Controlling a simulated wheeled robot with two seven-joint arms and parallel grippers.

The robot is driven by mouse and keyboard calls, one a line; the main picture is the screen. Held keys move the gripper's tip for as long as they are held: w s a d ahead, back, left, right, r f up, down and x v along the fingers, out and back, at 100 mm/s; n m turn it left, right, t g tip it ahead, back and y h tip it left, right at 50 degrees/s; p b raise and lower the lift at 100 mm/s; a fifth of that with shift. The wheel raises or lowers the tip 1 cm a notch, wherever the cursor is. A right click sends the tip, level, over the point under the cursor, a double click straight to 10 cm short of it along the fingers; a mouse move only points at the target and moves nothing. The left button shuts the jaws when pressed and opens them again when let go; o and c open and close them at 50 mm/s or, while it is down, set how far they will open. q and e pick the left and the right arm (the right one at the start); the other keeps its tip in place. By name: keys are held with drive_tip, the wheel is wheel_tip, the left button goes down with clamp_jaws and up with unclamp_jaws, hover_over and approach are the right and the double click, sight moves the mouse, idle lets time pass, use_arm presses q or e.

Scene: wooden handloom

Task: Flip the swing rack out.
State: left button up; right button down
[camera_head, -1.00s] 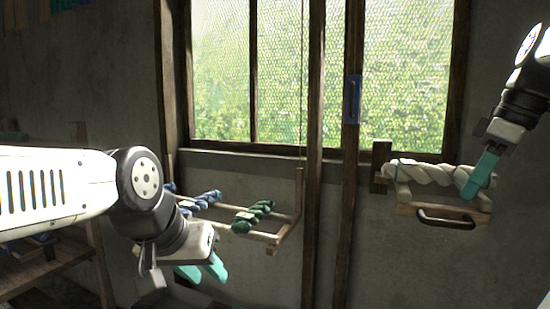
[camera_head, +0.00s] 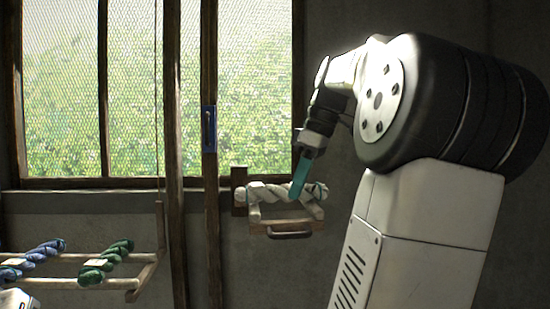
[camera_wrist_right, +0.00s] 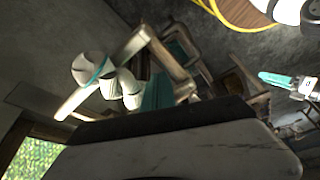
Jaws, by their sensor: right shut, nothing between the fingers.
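The rack and skein end (camera_wrist_right: 90,68) also show in the right wrist view. A teal-fingered gripper (camera_wrist_right: 275,79), seemingly my left, shows there, its opening unclear.
A second wooden rack (camera_head: 150,262) with blue (camera_head: 40,250) and green (camera_head: 108,262) skeins is at lower left. My right arm covers the right side.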

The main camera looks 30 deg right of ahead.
drive_tip(key=w+v, duration=0.1)
drive_tip(key=v, duration=0.5)
drive_tip(key=shift+d+r, duration=0.25)
drive_tip(key=shift+r, duration=0.2)
drive_tip(key=shift+s, duration=0.15)
